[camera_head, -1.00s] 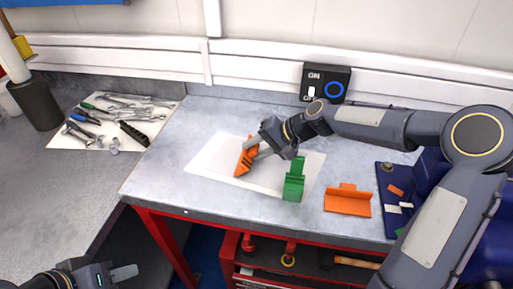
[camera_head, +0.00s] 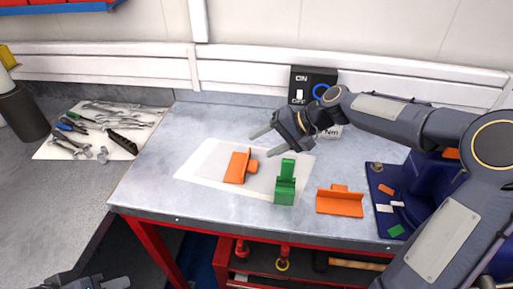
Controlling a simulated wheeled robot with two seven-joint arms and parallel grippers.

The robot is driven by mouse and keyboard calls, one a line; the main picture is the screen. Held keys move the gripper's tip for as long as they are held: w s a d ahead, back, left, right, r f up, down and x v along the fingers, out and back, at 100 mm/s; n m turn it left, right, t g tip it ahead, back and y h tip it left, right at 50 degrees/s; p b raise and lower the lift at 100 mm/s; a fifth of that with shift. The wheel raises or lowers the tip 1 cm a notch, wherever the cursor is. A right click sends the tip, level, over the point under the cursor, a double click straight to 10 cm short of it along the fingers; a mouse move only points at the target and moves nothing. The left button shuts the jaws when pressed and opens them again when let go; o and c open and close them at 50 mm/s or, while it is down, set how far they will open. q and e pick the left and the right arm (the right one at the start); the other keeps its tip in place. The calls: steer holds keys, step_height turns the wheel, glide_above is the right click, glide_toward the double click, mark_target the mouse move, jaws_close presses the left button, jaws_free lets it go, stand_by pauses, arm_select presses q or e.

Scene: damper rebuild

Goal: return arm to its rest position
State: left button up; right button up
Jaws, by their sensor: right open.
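My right gripper (camera_head: 265,140) is open and empty. It is above the workbench, up and behind an orange bracket-shaped part (camera_head: 236,167) and apart from it. That part lies on a white sheet (camera_head: 200,170) on the bench. My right arm (camera_head: 385,108) reaches in from the right edge. My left gripper (camera_head: 118,282) shows only partly at the bottom left edge, and I cannot tell whether it is open or shut.
A green part (camera_head: 285,188) stands at the sheet's right, and a second orange part (camera_head: 340,202) lies further right. A blue tray (camera_head: 378,217) holds small pieces. A black switch box (camera_head: 313,78) stands at the wall. Several tools lie left.

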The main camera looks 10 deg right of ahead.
steer(key=shift+s+d+r, duration=0.1)
steer(key=shift+d+r, duration=0.05)
stand_by(0.3)
